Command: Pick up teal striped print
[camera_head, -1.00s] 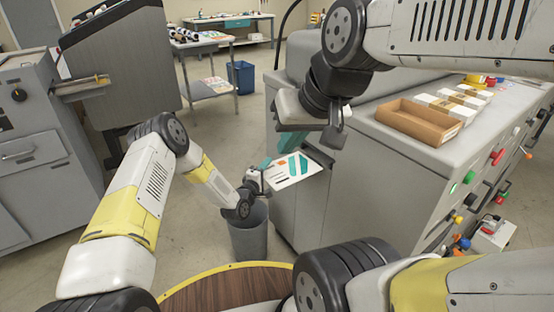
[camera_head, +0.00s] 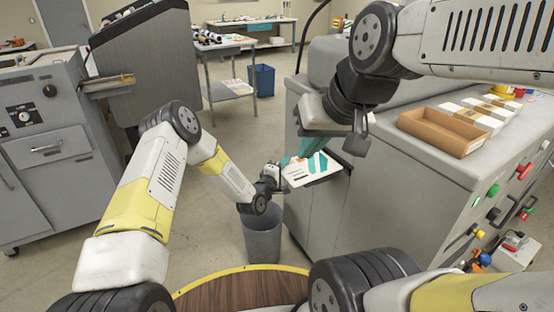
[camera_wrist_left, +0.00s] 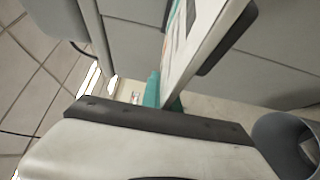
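The teal striped print (camera_head: 312,170) is a white sheet with slanted teal bars and a small orange patch, at the side of the grey laminator. My left gripper (camera_head: 275,177) is at its left edge, above a grey bin. In the left wrist view the print (camera_wrist_left: 178,50) is seen nearly edge-on, running down behind one dark-edged finger.
The grey laminator (camera_head: 400,195) stands on the right, with a brown open box (camera_head: 443,130) on top and coloured knobs on its front. The grey bin (camera_head: 263,235) stands below my left gripper. A blue bin (camera_head: 261,80) and tables are behind.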

